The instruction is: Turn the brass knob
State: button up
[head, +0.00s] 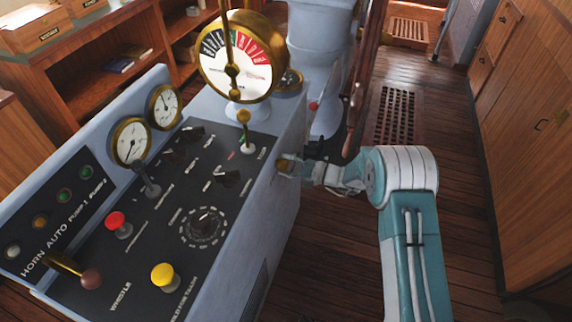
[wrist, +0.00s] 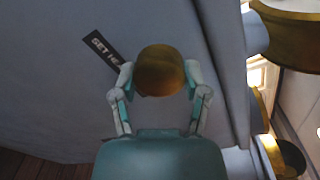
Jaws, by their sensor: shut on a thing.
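The brass knob (wrist: 160,71) is round and sits on the side face of the grey console, beside a small dark label whose lettering is partly covered. In the wrist view my gripper (wrist: 160,78) has one finger on each side of the knob and is shut on it. In the head view the knob (head: 285,165) shows small at the console's right side, with my gripper (head: 295,168) against it. My gripper's fingers partly hide the knob there.
The console top (head: 150,270) carries a red button (head: 116,221), a yellow button (head: 163,274), levers and dials. A brass telegraph dial (head: 240,60) stands at its far end. Wooden cabinets (head: 530,110) line the right, with open floor (head: 460,220) between.

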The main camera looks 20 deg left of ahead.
jog(key=m, duration=0.6)
jog(key=shift+f+g, duration=0.25)
jog(key=shift+g, duration=0.05)
jog(key=m, duration=0.6)
jog(key=shift+s, duration=0.1)
jog(key=shift+m, duration=0.3)
jog(key=o, duration=1.1)
jog(key=shift+o, duration=0.2)
jog(key=w+d, duration=0.2)
jog(key=d, duration=0.9)
jog(key=shift+d+r, duration=0.15)
jog(key=shift+d, duration=0.2)
